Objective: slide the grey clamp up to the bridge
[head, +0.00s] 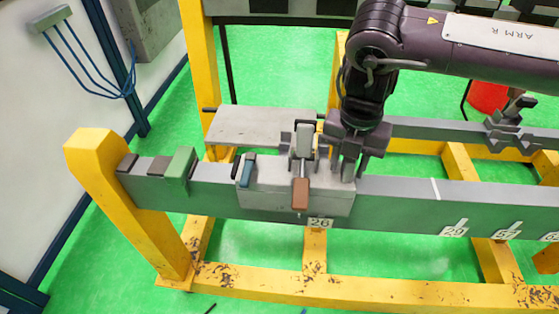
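A light grey block (270,200) sits against the front face of the long grey beam (395,205). A grey clamp (304,143) with an orange-brown handle (300,195) stands upright at this block. My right gripper (348,172) points down at the block's right end, just right of the clamp. Its fingers overlap dark grey parts there, so I cannot tell whether they hold anything. Which part is the bridge is not clear. My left gripper is out of view.
A green block (179,168) and dark pads sit on the beam's left part, with a blue piece (247,170) nearer the clamp. A grey plate (255,125) lies behind. Yellow frame posts (95,165) bound the left side. The beam right of my gripper is mostly clear.

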